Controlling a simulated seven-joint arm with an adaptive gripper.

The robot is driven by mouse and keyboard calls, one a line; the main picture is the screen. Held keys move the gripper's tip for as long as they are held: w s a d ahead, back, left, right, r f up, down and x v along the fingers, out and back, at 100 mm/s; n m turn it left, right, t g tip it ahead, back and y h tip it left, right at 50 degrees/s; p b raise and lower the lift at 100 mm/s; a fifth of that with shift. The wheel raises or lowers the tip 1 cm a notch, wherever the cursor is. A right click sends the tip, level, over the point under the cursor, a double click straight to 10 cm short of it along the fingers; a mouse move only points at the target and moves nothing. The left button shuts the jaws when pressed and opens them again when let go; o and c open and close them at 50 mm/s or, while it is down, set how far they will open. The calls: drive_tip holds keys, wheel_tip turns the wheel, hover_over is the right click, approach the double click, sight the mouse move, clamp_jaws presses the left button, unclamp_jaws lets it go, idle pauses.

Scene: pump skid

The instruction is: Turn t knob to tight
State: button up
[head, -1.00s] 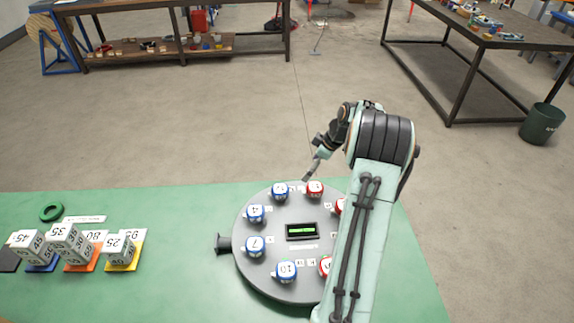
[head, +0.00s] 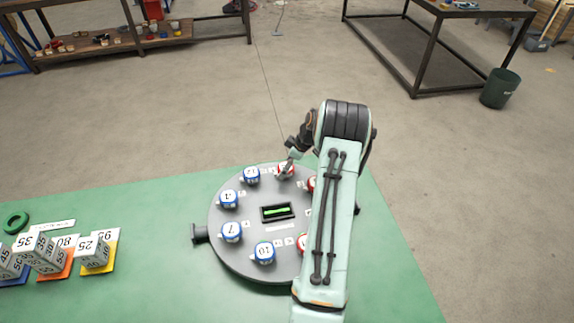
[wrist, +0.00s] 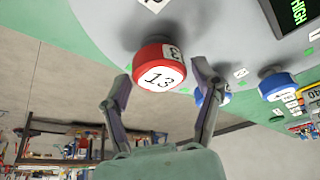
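A round grey panel (head: 240,262) bears several red and blue numbered knobs around a small green-lit screen (head: 276,212); the screen (wrist: 297,12) reads "HIGH" in the wrist view. The red knob at the panel's far edge (head: 284,170) carries "13" on a white label in the wrist view (wrist: 160,68). My gripper (wrist: 160,86) is open, with one finger on each side of this knob near its face; I cannot tell whether they touch it. In the head view my gripper (head: 289,160) partly covers the knob. No knob marked "t" is readable.
Blue knobs, including one at the far left (head: 251,175) and one marked 7 (head: 231,232), sit close around the panel. A red knob (head: 312,184) is partly behind my arm. Numbered blocks (head: 95,251) and a green ring (head: 16,222) lie left on the green table (head: 150,210).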

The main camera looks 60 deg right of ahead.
drive_tip(key=c, duration=0.6)
drive_tip(key=shift+m, duration=0.3)
drive_tip(key=m+h, duration=0.1)
drive_tip(key=m, duration=0.3)
drive_tip(key=shift+a+h, duration=0.15)
drive_tip(key=shift+h, duration=0.25)
drive_tip(key=m+h, duration=0.1)
drive_tip(key=m, duration=0.2)
drive_tip(key=shift+m, duration=0.3)
drive_tip(key=m+g+h, duration=0.1)
drive_tip(key=m, duration=0.4)
drive_tip(key=shift+w+g+h, duration=0.15)
drive_tip(key=shift+g+h, duration=0.25)
drive_tip(key=shift+m+g, duration=0.7)
drive_tip(key=shift+m, duration=1.1)
drive_tip(key=shift+h, duration=0.3)
